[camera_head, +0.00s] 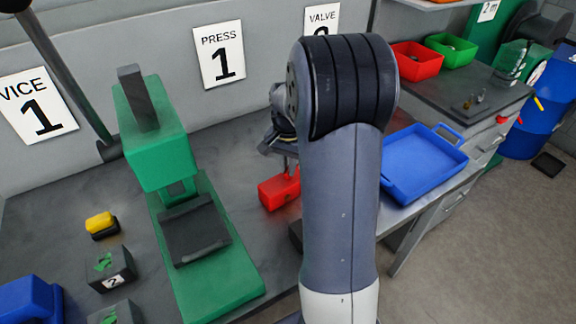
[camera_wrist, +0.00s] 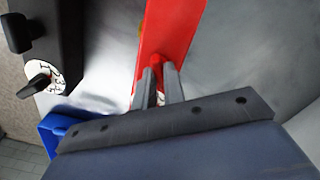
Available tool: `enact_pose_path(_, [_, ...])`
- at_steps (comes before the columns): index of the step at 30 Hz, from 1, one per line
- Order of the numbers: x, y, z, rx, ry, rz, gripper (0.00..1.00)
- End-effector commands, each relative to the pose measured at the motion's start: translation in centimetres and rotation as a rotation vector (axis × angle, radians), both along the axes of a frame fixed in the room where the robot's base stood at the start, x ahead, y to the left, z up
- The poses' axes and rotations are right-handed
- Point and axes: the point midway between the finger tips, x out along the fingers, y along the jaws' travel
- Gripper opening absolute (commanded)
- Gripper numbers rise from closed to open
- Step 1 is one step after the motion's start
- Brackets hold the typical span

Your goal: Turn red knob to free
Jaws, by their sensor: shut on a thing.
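A red block-shaped body (camera_head: 280,190) sits on the grey bench behind my arm, partly hidden by it. In the wrist view its red face (camera_wrist: 180,22) runs up from between my fingers. My gripper (camera_wrist: 158,74) is shut on the small red knob (camera_wrist: 156,60) at this face. A small pale marking shows between the fingers, too small to read. In the head view the gripper (camera_head: 287,168) reaches down to the red body, and the knob itself cannot be made out there. I cannot tell which setting the knob is at.
A black unit with a black pointer knob (camera_wrist: 36,86) on a numbered white dial stands left in the wrist view. A green press (camera_head: 215,270) is left of my arm. A blue tray (camera_head: 424,165) is to the right. Wall signs read vice, press and valve.

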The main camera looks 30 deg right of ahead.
Motion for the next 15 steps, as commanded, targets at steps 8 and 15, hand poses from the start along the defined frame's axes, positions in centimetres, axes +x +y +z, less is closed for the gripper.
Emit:
enact_pose_path(8, [0.04, -0.02, 0.06, -0.001, -0.002, 0.262, 0.00])
enact_pose_path(15, [0.04, -0.02, 0.07, -0.001, -0.002, 0.491, 0.00])
